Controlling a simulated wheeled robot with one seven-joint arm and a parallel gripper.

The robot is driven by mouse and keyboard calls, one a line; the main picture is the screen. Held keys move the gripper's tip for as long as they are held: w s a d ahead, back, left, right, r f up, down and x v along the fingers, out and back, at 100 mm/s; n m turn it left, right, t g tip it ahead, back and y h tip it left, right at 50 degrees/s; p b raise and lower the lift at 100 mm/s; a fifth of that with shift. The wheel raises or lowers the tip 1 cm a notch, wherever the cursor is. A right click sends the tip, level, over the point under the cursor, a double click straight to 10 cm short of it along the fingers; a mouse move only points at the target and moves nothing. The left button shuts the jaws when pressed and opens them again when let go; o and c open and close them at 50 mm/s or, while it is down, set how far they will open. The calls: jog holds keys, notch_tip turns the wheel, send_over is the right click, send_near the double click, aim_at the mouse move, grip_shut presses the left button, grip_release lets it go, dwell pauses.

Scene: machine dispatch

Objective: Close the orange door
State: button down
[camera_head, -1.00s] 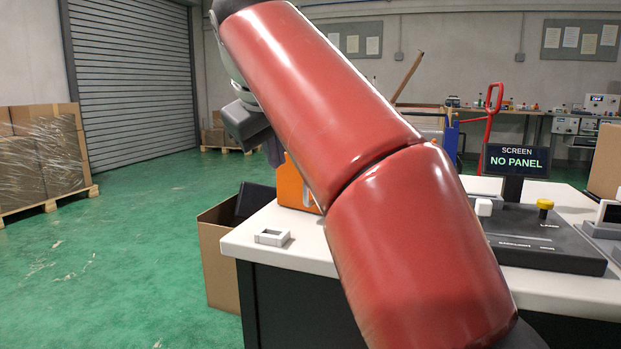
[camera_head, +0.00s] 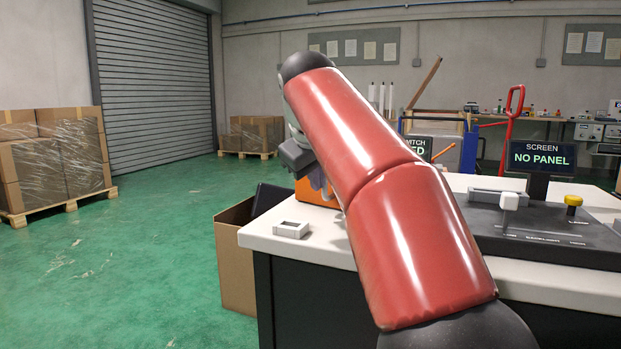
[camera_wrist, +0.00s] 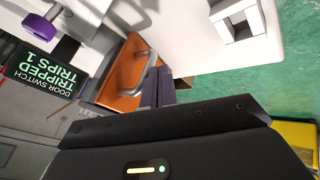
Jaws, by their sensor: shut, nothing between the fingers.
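The orange door (camera_wrist: 127,68) shows in the wrist view as an orange panel with a silver bar handle (camera_wrist: 147,68). In the head view, only part of the orange door (camera_head: 313,193) shows at the table's far left, the rest hidden behind my red arm. My gripper (camera_wrist: 158,86) is shut and empty, its dark fingers beside the handle and the door's edge in the wrist view. I cannot tell whether they touch. A sign (camera_wrist: 42,76) beside the door reads "DOOR SWITCH TRIPPED TRIPS 1". How far the door stands open is hard to tell.
A small pale rectangular frame (camera_head: 291,229) lies on the white table (camera_head: 310,250) near its left corner. A cardboard box (camera_head: 235,265) stands on the floor left of it. A control panel (camera_head: 560,230) and a "NO PANEL" screen (camera_head: 541,157) are at right.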

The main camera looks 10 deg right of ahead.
jog(key=shift+w+d+r+n+y+p, duration=0.15)
jog(key=shift+d+n+p, duration=0.1)
jog(key=shift+d+p, duration=0.15)
jog(key=shift+d+n+y+p, duration=0.1)
jog(key=shift+d+n+p, duration=0.15)
jog(key=shift+d, duration=0.2)
jog(key=shift+w+d+r+n+y+p, duration=0.1)
jog(key=shift+d+n+y+p, duration=0.1)
jog(key=shift+d+p, duration=0.2)
jog(key=shift+w+d+f, duration=0.1)
jog(key=shift+d+f, duration=0.1)
jog(key=shift+d, duration=0.15)
